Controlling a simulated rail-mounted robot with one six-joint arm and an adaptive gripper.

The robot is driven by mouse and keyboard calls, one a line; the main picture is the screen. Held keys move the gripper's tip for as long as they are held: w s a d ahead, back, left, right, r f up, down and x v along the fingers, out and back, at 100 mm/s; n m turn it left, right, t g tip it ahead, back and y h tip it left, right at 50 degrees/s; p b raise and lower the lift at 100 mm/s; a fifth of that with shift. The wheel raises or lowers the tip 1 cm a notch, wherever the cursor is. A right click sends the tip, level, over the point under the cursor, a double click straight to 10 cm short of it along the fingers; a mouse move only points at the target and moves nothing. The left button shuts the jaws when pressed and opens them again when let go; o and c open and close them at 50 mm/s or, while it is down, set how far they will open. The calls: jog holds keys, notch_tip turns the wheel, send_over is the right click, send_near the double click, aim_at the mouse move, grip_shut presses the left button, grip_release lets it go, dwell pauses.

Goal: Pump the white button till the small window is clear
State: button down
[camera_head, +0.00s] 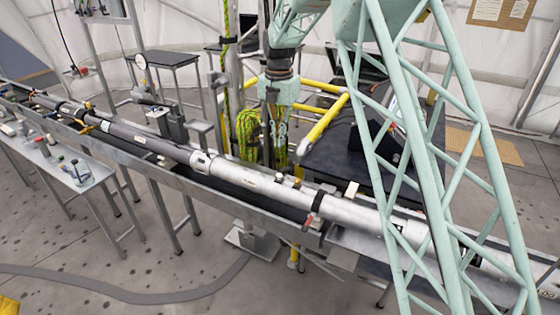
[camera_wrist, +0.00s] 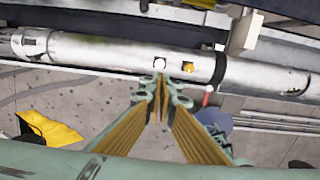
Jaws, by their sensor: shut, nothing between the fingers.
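The white button (camera_wrist: 159,63) is a small round white disc on the side of a long silver tube (camera_wrist: 110,55) in the wrist view. In the head view my gripper (camera_head: 279,158) hangs over the middle of the same tube (camera_head: 245,178); button and window are too small there to make out surely.
A black band (camera_wrist: 220,62) wraps the tube right of the window, with a pale block (camera_wrist: 246,30) beyond it. A yellow thing (camera_wrist: 50,130) lies lower left. In the head view, a bench with small items (camera_head: 75,172) stands left and a dark table (camera_head: 335,160) behind the tube.

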aim_at(279, 175)
jog(key=shift+f+p, duration=0.65)
jog(key=shift+f, duration=6.3)
jog(key=shift+f, duration=0.1)
jog(key=shift+f+b, duration=0.65)
jog(key=shift+f, duration=0.2)
jog(key=shift+r, duration=0.15)
notch_tip(279, 175, up, 14)
